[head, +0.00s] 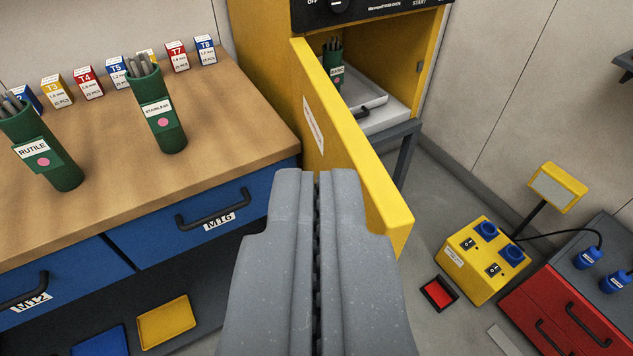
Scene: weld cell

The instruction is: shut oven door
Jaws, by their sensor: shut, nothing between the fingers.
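The yellow oven (260,40) stands at the upper middle of the head view, with a black control panel on top. Its yellow door (350,140) is open and swung out toward me, its outer face turned to the left. Inside the oven a green canister of rods (333,62) stands by a pale tray (365,103). My gripper (316,178) is shut and empty, pointing forward in front of the door and covering part of its lower edge. I cannot tell whether the fingertips touch the door.
A wooden-topped workbench (225,120) with blue drawers is on the left, holding green RUTILE (50,150) and STAINLESS (160,125) canisters and several small boxes. A yellow socket box (482,262) and red drawer cabinet (560,325) stand at right. Grey floor (445,190) lies between.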

